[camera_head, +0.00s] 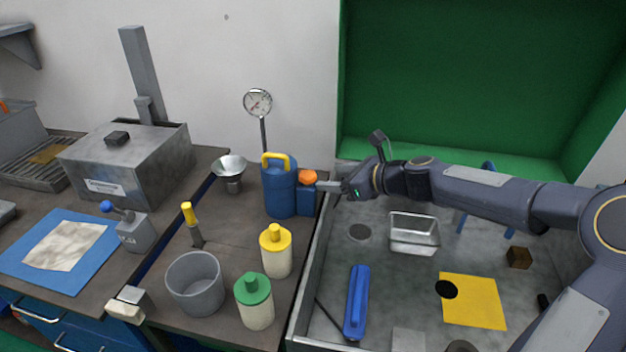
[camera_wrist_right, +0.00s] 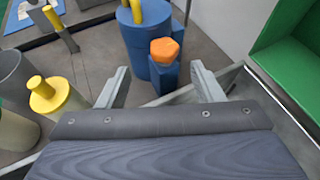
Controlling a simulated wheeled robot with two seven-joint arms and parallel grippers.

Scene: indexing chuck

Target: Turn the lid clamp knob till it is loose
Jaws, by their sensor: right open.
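An orange faceted knob (camera_head: 307,176) sits on top of a blue block (camera_head: 306,199) attached to the right side of a blue canister (camera_head: 279,190) with a yellow handle. The knob also shows in the right wrist view (camera_wrist_right: 164,50), straight ahead. My right gripper (camera_head: 324,186) comes in from the right, close to the knob. In the wrist view its two fingers (camera_wrist_right: 160,76) are spread apart, one to each side of the blue block, with nothing held. The knob appears just beyond the fingertips; contact is not visible. My left gripper is out of view.
A yellow-capped bottle (camera_head: 276,252), a green-capped bottle (camera_head: 254,300) and a grey cup (camera_head: 195,284) stand in front of the canister. A gauge (camera_head: 258,103) on a stem is behind it. A metal funnel (camera_head: 230,170) is to its left. A grey tray's rim (camera_head: 310,272) lies right.

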